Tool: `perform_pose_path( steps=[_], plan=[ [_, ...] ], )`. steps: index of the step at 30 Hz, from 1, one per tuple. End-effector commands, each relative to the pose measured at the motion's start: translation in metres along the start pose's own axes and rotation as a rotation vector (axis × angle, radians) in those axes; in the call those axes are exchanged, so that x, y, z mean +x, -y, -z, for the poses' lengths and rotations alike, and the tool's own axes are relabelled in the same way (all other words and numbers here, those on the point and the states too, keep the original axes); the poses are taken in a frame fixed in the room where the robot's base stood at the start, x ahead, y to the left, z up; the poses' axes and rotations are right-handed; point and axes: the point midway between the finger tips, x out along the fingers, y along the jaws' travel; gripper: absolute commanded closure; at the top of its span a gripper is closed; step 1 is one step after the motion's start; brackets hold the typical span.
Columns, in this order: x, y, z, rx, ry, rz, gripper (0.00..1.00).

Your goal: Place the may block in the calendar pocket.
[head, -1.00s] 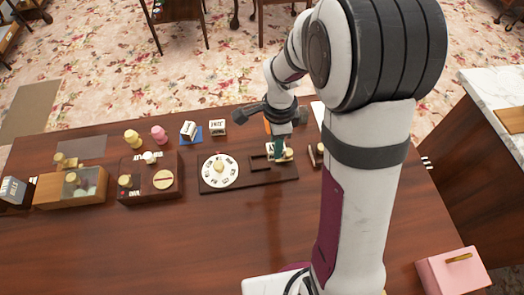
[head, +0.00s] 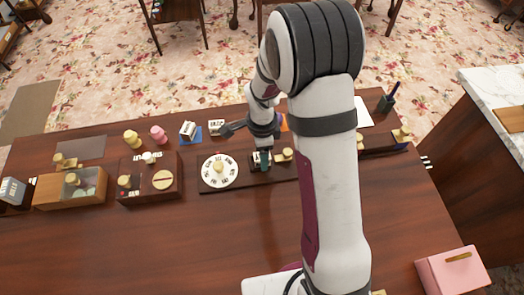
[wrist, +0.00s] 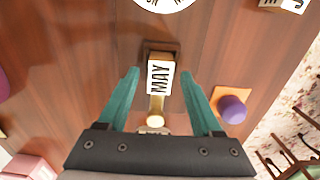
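The may block (wrist: 160,77) is white with black letters reading MAY. In the wrist view it lies over the dark calendar pocket (wrist: 160,45), whose wooden rim shows at its upper end. I cannot tell how deep it sits. My gripper (head: 264,162) is over the pocket end of the dark calendar board (head: 209,187). In the wrist view its teal fingers (wrist: 158,72) are spread, one on each side of the block, with gaps between. A brass knob (wrist: 156,118) stands just below the block there. In the head view the fingers partly hide the block.
A white dial (head: 219,171) is on the board's left part. Lettered white blocks (head: 217,127) stand behind it, one by a blue mat. A purple knob (wrist: 232,109) on an orange pad is beside the pocket.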

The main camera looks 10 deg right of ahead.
Motion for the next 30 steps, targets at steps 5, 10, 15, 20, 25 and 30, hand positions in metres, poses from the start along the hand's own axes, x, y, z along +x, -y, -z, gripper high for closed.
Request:
perform_pose_path(
  steps=[5, 10, 15, 20, 25, 30],
  plan=[
    [0.0, 0.0, 0.0, 0.0, 0.0, 0.0, 0.34],
    [-0.02, 0.001, 0.0, 0.001, 0.001, 0.005, 0.34],
    [-0.069, 0.001, 0.0, 0.001, 0.001, 0.007, 0.34],
    [-0.106, 0.001, 0.0, -0.001, 0.0, 0.005, 0.34],
    [-0.131, -0.009, 0.001, -0.042, 0.005, 0.001, 0.34],
    [-0.179, -0.104, 0.006, -0.46, 0.063, 0.007, 0.34]
  ],
)
